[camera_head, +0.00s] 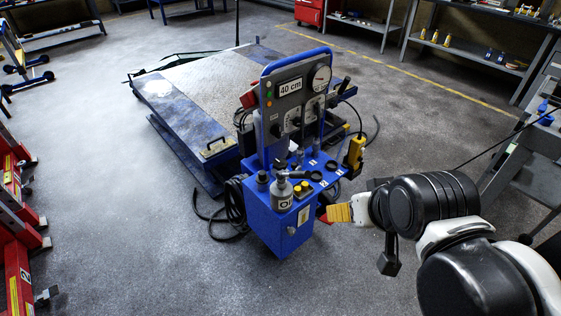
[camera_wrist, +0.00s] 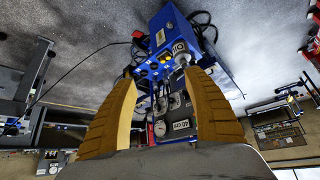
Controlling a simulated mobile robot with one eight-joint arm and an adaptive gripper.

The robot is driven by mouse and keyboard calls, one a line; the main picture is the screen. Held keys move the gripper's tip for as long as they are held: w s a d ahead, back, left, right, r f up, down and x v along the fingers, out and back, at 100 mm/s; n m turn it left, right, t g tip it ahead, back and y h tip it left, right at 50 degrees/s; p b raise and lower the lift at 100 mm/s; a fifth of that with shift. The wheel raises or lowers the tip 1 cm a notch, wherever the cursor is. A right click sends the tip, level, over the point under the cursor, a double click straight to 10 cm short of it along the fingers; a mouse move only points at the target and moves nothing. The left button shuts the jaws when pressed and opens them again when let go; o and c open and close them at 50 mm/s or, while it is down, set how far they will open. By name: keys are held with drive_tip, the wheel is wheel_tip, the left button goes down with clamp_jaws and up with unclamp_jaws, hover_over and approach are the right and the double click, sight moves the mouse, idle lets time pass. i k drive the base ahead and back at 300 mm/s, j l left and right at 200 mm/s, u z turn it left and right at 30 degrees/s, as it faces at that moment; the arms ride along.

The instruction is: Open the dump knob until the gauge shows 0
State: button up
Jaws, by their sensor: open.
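The blue pump unit (camera_head: 282,225) stands on the floor with an upright panel. The round white gauge (camera_head: 321,78) is at the panel's upper right; its reading is too small to tell. A sign (camera_head: 290,87) beside it reads 40 cm. Several dark knobs and levers sit on the panel and top deck; I cannot tell which is the dump knob. My gripper (camera_head: 340,213) is to the right of the unit, apart from it. In the wrist view, the yellow-brown fingers (camera_wrist: 160,76) are spread and empty, with the upside-down unit (camera_wrist: 172,38) beyond them. The gauge (camera_wrist: 160,128) shows between the fingers.
A grey bottle (camera_head: 282,191) and a yellow pendant (camera_head: 354,152) are on the unit. A lift platform (camera_head: 206,84) lies behind it. Black hoses (camera_head: 232,207) lie on the floor to its left. Red equipment (camera_head: 18,240) stands at far left, and a bench (camera_head: 525,165) at right. Front floor is clear.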

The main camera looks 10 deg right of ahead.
sight(279, 164)
drive_tip(key=i+l, duration=0.25)
drive_tip(key=i, duration=0.2)
drive_tip(key=i+l, duration=0.2)
drive_tip(key=i, duration=0.25)
